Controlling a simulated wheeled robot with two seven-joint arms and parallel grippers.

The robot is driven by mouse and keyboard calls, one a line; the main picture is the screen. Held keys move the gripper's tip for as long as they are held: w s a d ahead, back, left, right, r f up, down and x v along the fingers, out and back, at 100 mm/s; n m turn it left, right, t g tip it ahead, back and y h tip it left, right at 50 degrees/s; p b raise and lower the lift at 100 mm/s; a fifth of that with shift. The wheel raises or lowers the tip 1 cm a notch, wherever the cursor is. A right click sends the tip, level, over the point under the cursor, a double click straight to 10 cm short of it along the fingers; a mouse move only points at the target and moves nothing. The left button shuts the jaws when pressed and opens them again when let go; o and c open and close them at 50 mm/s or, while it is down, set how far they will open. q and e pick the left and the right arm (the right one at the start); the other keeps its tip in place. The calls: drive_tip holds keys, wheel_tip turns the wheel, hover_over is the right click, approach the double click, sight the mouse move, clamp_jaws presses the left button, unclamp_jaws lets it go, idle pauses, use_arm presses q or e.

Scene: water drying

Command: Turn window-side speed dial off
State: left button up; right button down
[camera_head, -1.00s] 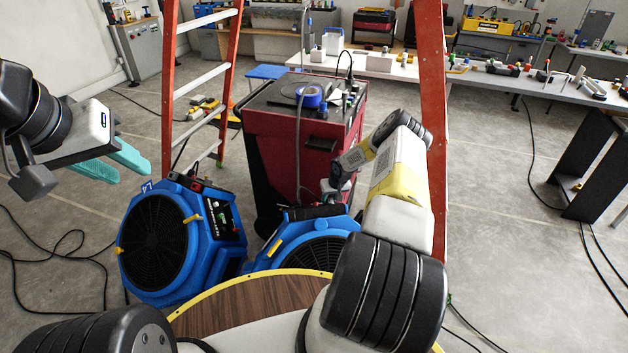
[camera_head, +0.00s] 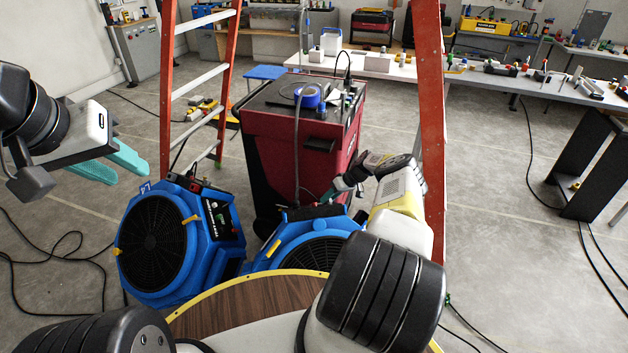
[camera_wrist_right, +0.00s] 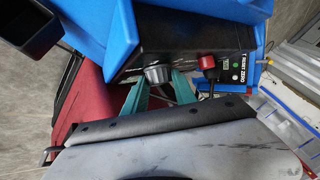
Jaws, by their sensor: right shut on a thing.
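Two blue air blowers stand on the floor: a left blower (camera_head: 190,236) with its black control panel (camera_head: 220,218) facing me, and a right blower (camera_head: 312,240) partly behind my right arm. In the right wrist view, a grey round dial (camera_wrist_right: 157,74) sits on a black panel (camera_wrist_right: 190,55). My right gripper (camera_wrist_right: 160,90) has its teal fingers at either side of this dial and is shut on it. In the head view, my right gripper (camera_head: 330,196) is small at the right blower's top. My left gripper (camera_head: 128,160) is open and empty, left of the ladder.
A red cabinet (camera_head: 290,150) stands right behind the blowers. An orange ladder (camera_head: 430,110) straddles the area. A red knob (camera_wrist_right: 207,62) sits beside the dial on the panel. A round wooden top (camera_head: 240,305) is in front of me. Black cables (camera_head: 60,255) lie on the floor at left.

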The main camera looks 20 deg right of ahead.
drive_tip(key=shift+d+y, duration=0.1)
drive_tip(key=shift+y, duration=0.2)
idle(0.4)
drive_tip(key=c, duration=1)
unclamp_jaws()
drive_tip(key=v, duration=0.7)
drive_tip(key=shift+d+r, duration=0.2)
drive_tip(key=shift+r, duration=0.05)
drive_tip(key=shift+s, duration=0.1)
